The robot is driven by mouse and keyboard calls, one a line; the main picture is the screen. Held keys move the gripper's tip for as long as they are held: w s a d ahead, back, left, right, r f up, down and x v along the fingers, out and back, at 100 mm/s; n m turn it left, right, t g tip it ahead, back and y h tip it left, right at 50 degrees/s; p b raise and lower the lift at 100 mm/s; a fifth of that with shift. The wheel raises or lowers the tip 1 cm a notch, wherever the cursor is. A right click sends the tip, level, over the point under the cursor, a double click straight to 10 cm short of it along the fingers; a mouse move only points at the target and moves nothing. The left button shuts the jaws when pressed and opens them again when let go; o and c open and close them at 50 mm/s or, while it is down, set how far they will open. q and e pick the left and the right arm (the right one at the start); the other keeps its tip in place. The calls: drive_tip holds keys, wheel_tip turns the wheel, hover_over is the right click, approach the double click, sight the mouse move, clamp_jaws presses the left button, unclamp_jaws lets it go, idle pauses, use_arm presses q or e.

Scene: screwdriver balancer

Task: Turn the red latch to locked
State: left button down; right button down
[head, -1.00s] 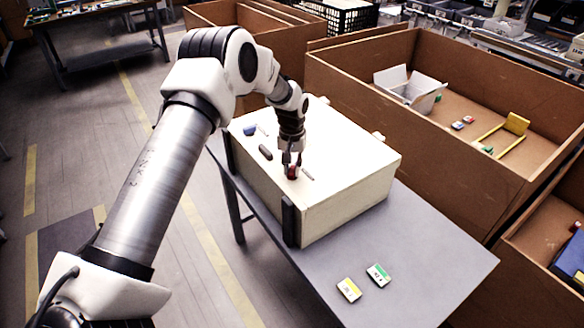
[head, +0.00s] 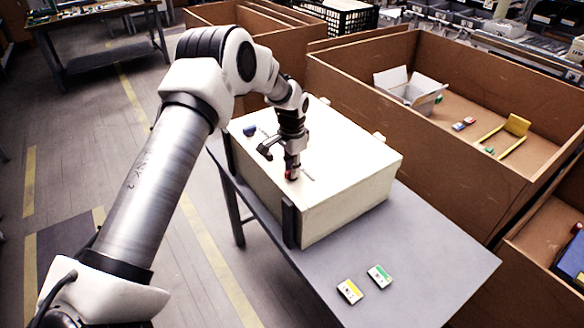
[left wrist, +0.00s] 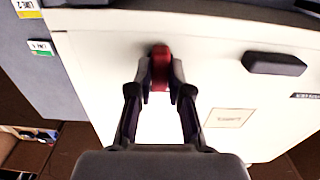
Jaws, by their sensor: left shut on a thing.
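The red latch (left wrist: 160,68) is a small red piece on the cream-white top of the box (head: 350,165). In the left wrist view it stands between the two dark fingertips, which touch it on both sides. My left gripper (head: 291,174) is shut on the latch, pointing down at the box top; it also shows in the left wrist view (left wrist: 160,78). In the head view the fingers hide most of the latch, and only a bit of red shows. My right gripper is out of view.
The box stands on a grey table (head: 430,265) with two labelled cards (head: 379,276) in front. Brown bins (head: 420,125) stand behind and to the right.

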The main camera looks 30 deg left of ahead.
use_arm(q)
drive_tip(key=shift+s+f, duration=0.2)
drive_tip(key=shift+f, duration=0.05)
idle(0.3)
drive_tip(key=c, duration=1.1)
unclamp_jaws()
drive_tip(key=shift+w, duration=0.2)
drive_tip(key=shift+r, duration=0.1)
wheel_tip(320, 180, up, 12)
drive_tip(key=shift+f, duration=0.1)
